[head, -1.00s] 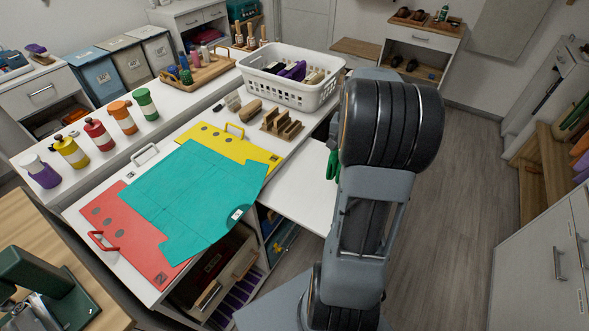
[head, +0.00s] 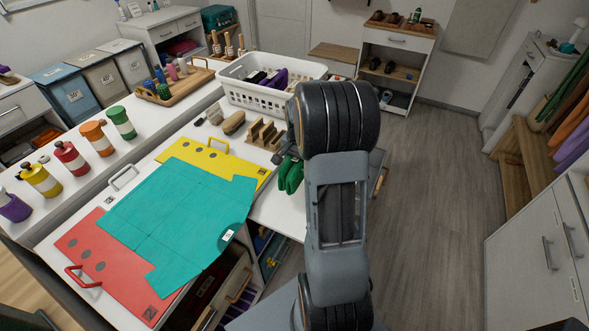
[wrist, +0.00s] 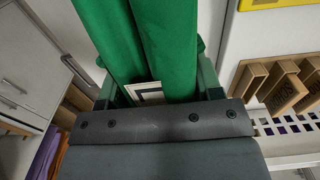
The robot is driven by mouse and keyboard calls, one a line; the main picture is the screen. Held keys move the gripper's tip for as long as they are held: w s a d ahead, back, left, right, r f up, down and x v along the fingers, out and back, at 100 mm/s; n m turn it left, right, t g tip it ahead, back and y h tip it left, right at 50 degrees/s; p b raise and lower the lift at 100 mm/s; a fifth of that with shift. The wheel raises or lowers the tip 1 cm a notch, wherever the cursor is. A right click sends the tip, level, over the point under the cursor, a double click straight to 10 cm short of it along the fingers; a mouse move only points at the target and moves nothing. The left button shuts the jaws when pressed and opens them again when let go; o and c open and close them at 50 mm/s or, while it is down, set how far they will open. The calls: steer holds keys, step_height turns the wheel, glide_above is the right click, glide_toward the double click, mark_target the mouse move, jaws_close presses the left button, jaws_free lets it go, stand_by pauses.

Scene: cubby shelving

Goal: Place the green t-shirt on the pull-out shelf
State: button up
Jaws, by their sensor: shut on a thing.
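The green t-shirt (head: 290,175) is a folded or rolled bundle hanging from my gripper (head: 284,153) in the head view. In the wrist view the t-shirt (wrist: 166,40) shows as two thick green rolls with a white and black tag, between the jaws of my gripper (wrist: 155,92). My gripper is shut on it. The white pull-out shelf (head: 277,213) sticks out from the counter's right side, just below the t-shirt in the picture. My arm hides its right part. I cannot tell whether the t-shirt touches it.
A teal garment (head: 175,215) lies flat over red (head: 105,270) and yellow (head: 205,155) boards on the counter. A wooden slotted holder (head: 263,136) and a white basket (head: 268,97) stand behind the shelf. Open floor (head: 430,200) lies to the right.

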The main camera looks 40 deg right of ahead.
steer(key=shift+w+a+f, duration=0.2)
steer(key=shift+f, duration=0.15)
steer(key=f, duration=0.3)
steer(key=shift+w+a, duration=0.2)
steer(key=shift+f, duration=0.35)
